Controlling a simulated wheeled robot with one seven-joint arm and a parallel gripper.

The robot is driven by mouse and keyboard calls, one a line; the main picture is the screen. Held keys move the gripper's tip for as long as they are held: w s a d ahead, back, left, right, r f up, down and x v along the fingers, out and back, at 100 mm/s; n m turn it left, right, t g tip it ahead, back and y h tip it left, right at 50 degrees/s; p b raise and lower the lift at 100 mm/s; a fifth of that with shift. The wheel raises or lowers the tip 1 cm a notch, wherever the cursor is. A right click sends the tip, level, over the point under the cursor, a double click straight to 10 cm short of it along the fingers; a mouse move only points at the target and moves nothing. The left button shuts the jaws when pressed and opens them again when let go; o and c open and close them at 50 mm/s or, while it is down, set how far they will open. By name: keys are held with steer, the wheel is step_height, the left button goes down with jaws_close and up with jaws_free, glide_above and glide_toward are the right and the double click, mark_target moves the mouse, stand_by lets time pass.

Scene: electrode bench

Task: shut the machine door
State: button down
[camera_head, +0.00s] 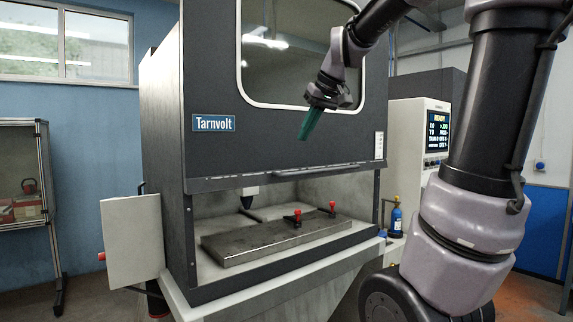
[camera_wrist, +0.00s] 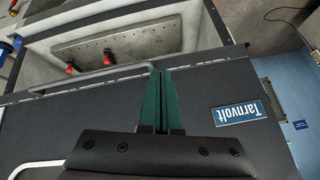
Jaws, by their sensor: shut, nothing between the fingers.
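The machine door (camera_head: 290,120) is a dark grey panel with a rounded window and a blue Tarnvolt label. It stands partly raised, with an open gap below its lower edge showing the work chamber. A long bar handle (camera_head: 285,174) runs along that lower edge; it also shows in the wrist view (camera_wrist: 90,81). My gripper (camera_head: 305,138) has green fingers, shut and empty, pointing down in front of the door, above the handle. In the wrist view my fingers (camera_wrist: 160,72) reach near the right end of the handle; whether they touch it I cannot tell.
Inside the chamber lies a metal plate (camera_head: 270,243) with two red-knobbed clamps. A control panel (camera_head: 437,130) with a lit screen stands at the right, and a blue bottle (camera_head: 396,220) below it. A pale box (camera_head: 132,240) juts out at the left.

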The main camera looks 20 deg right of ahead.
mark_target(289, 150)
steer(key=w+d+r+n, duration=0.2)
steer(key=w+n, duration=0.1)
steer(key=w, duration=0.8)
steer(key=x, duration=0.9)
steer(key=shift+w+d+f, duration=0.15)
steer(key=shift+d+f, duration=0.15)
steer(key=shift+d, duration=0.05)
steer(key=shift+s+d+f, duration=0.1)
steer(key=shift+s+f, duration=0.05)
steer(key=shift+f, duration=0.9)
steer(key=shift+s+f, duration=0.15)
steer(key=shift+f, duration=0.85)
